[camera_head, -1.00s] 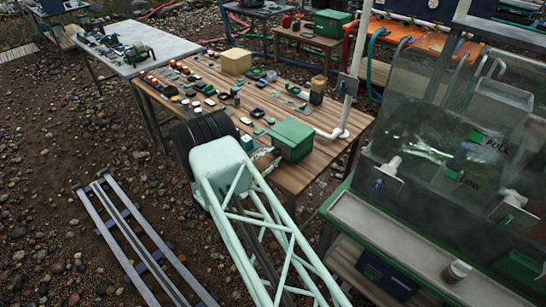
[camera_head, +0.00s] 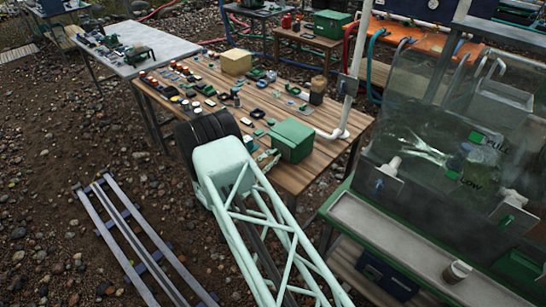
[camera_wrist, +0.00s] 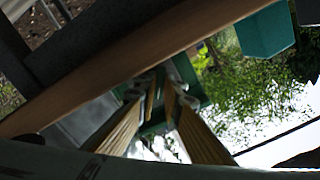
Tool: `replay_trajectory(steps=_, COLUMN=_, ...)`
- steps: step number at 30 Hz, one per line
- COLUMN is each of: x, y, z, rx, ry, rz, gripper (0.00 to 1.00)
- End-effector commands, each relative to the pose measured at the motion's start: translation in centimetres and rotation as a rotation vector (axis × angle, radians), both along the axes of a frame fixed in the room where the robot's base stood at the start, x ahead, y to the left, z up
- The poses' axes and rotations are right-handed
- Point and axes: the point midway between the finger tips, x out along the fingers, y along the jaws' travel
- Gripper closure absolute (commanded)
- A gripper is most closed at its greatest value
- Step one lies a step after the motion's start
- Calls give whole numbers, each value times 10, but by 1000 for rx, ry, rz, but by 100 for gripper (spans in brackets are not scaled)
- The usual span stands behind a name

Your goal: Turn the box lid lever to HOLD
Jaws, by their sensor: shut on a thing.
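The green box (camera_head: 292,141) stands at the near right edge of the wooden table in the head view, with its lid down. My gripper (camera_head: 267,159) is at the box's left side, partly hidden behind my arm. In the wrist view, the two ribbed brass-coloured fingers of my gripper (camera_wrist: 160,88) converge in front of a dark green surface (camera_wrist: 187,76), which looks like the box. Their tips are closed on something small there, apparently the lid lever. The lever's shape and its HOLD mark cannot be made out.
The wooden table (camera_head: 222,117) carries many small parts and a tan block (camera_head: 237,61). A white pipe (camera_head: 343,112) rises right of the box. A water tank with a pale ledge (camera_head: 390,245) stands at right. Metal rails (camera_head: 135,240) lie on the gravel at left.

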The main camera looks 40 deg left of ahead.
Motion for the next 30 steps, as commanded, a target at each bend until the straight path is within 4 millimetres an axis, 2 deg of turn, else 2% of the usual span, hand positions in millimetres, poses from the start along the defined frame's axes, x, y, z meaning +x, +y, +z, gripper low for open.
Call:
replay_trajectory(steps=11, x=0, y=0, z=-1, rx=-104, ry=5, rz=0, gripper=100)
replay_trajectory(steps=30, x=0, y=-1, z=-1, rx=-527, ry=27, rz=0, gripper=100)
